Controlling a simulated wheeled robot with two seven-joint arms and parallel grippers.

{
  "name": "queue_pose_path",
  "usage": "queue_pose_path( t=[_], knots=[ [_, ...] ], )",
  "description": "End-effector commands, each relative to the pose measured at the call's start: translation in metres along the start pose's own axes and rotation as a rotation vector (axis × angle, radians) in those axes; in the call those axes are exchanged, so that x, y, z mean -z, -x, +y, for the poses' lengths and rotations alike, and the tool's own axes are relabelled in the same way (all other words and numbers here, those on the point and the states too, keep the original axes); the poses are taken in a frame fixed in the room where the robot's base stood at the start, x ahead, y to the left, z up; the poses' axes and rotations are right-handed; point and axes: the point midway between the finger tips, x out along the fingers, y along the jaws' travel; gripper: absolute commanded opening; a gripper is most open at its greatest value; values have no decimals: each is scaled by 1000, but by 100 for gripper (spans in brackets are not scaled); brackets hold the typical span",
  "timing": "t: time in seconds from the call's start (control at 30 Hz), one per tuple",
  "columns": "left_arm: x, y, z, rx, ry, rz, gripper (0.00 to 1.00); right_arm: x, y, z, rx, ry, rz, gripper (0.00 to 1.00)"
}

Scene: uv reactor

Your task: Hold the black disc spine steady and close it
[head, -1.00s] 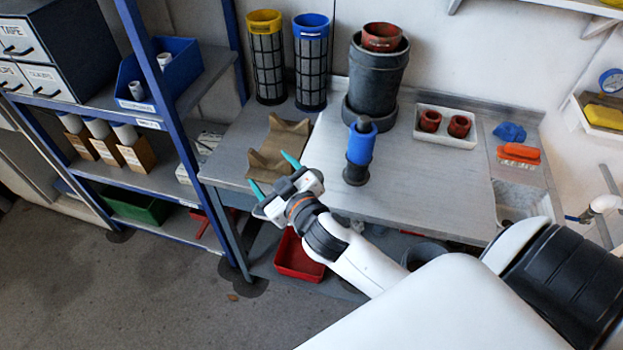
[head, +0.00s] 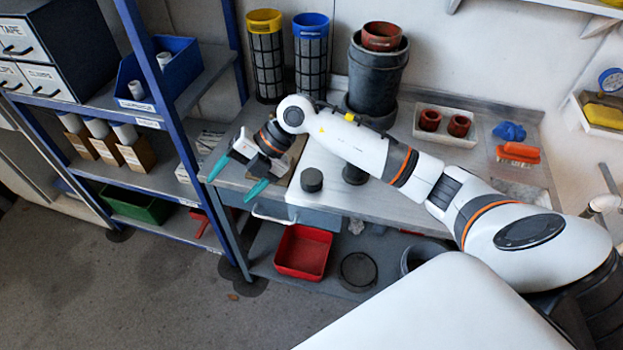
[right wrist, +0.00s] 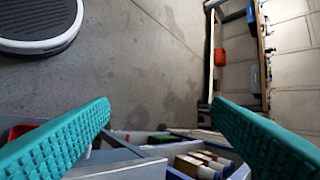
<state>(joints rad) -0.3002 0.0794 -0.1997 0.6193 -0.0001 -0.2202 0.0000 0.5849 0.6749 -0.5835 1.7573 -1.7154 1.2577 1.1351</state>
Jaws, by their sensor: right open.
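I cannot tell for sure which part is the black disc spine. A dark upright base (head: 355,174) stands on the bench; my right arm hides whatever is above it. A short black cylinder (head: 312,180) stands on the bench near the front edge, left of that base. My right gripper (head: 237,177) is open and empty, above the bench's front left corner, left of the black cylinder. My left gripper is not in view.
A brown cradle (head: 297,150) is partly hidden behind my right gripper. Yellow-topped (head: 266,65) and blue-topped (head: 311,65) mesh cylinders and a dark bucket (head: 378,80) stand behind. A white tray (head: 468,141) holds red cups. A red bin (head: 303,252) is below. Blue shelving (head: 178,130) is left.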

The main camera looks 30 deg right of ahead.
Motion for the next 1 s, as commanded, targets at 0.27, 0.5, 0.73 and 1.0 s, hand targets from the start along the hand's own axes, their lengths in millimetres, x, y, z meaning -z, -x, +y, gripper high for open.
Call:
queue_pose_path(
  t=[0.27, 0.5, 0.73, 1.0],
  knots=[
    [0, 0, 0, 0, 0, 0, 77, 72, 86, 76, -536, -184, 257, 73],
    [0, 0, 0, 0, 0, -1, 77, 88, 130, 99, -713, -298, 370, 73],
    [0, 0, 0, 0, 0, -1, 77, 88, 133, 101, -726, -307, 376, 73],
    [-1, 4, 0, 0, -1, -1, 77, 91, 122, 111, -727, -307, 371, 73]
  ],
)
